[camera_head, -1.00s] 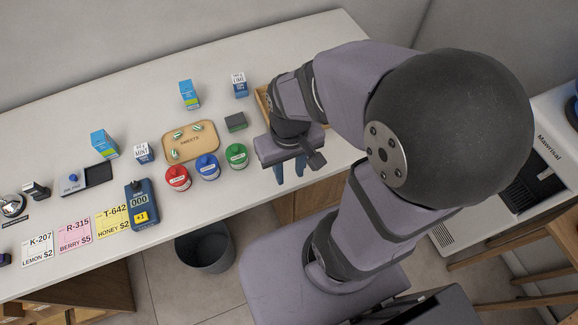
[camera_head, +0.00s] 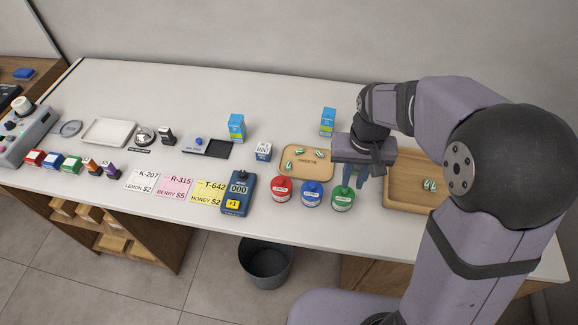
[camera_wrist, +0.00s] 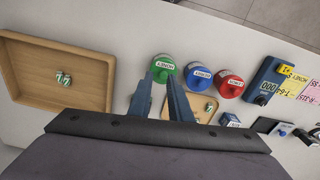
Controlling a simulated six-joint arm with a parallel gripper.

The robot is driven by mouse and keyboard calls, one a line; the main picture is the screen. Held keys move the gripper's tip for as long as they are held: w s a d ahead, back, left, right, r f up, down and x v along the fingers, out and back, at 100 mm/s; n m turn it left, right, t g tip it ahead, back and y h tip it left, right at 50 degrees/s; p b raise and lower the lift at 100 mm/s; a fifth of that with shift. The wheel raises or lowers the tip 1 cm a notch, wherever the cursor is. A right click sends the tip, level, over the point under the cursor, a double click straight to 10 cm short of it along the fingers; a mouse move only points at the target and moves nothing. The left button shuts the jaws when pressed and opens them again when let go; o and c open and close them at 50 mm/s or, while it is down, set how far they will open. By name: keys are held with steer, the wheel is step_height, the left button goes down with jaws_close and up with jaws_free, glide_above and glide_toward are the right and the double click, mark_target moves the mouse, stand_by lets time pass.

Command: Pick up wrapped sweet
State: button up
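Several green-and-white wrapped sweets (camera_head: 320,154) lie on a small tan tray (camera_head: 312,173) marked SWEETS. Two more sweets (camera_head: 430,185) lie in a larger wooden tray (camera_head: 405,198) to its right. My gripper (camera_head: 355,177) is open and empty, above the counter between the two trays, behind the green jar. In the wrist view, the fingers (camera_wrist: 161,82) are apart with nothing between them. The small tray (camera_wrist: 190,99) is partly hidden by a finger, with a sweet (camera_wrist: 210,106) showing. The large tray (camera_wrist: 95,88) with its two sweets (camera_wrist: 64,78) is at left.
Red (camera_head: 281,190), blue (camera_head: 312,194) and green (camera_head: 343,198) jars stand in front of the small tray. A blue-green box (camera_head: 328,121) stands behind it. A white-and-blue box (camera_head: 263,151) and a blue counter device (camera_head: 238,193) are to the left.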

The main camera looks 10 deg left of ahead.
steer(key=w+a+f, duration=0.2)
steer(key=w+a, duration=0.4)
steer(key=a, duration=0.1)
steer(key=n+b, duration=0.1)
glide_toward(288, 165)
steer(key=shift+s+d+f+t, duration=0.1)
steer(key=shift+d+f+t, duration=0.1)
steer(key=shift+f+t, duration=0.2)
steer(key=shift+w+a+f+p, duration=0.15)
steer(key=shift+f+p, duration=0.65)
steer(key=shift+f, duration=0.95)
steer(key=shift+w+d+f+p, duration=0.15)
steer(key=shift+f+p, duration=0.65)
steer(key=shift+f, duration=1)
steer(key=shift+a, duration=0.1)
jaws_close()
